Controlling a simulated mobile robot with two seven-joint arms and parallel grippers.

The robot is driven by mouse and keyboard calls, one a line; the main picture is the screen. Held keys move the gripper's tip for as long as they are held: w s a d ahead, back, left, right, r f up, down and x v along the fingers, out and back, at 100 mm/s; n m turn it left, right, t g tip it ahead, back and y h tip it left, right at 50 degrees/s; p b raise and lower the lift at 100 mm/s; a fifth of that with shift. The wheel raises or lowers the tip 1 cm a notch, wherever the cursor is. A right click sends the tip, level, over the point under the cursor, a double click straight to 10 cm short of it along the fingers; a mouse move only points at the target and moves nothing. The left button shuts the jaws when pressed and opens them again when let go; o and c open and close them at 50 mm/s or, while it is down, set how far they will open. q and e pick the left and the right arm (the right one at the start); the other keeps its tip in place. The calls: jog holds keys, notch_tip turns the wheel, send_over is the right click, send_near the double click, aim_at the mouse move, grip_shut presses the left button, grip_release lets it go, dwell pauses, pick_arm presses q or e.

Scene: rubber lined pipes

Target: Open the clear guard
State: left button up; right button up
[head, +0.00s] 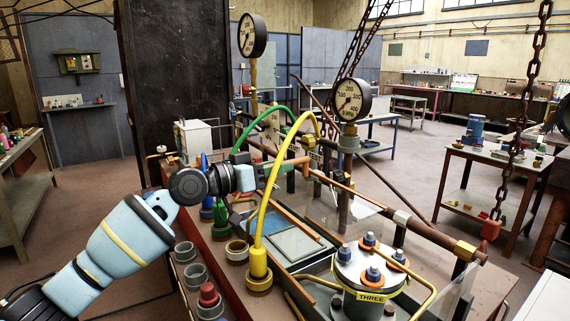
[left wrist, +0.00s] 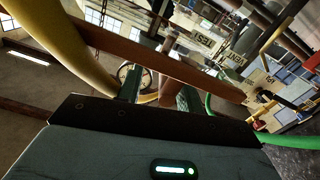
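A clear panel (head: 358,204), which looks like the clear guard, shows faintly behind the yellow hose and below the long copper-coloured rod; its edges are hard to make out. My left gripper (head: 262,172) is above the bench, beside the arched yellow hose and left of the panel. In the left wrist view its two fingers (left wrist: 160,92) stand apart with a gap between them. A brown bar (left wrist: 150,62) crosses the view at the fingertips; I cannot tell whether it touches them. My right gripper is in neither view.
The yellow hose (head: 260,225) and green hose (head: 262,115) arch close to my left gripper. Two pressure gauges (head: 350,99) (head: 251,36) stand on pipes behind. A cylinder labelled THREE (head: 368,278) stands front right. Chains hang at the right.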

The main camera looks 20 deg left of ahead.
pick_arm(q)
jog(key=shift+x, duration=1.3)
grip_shut()
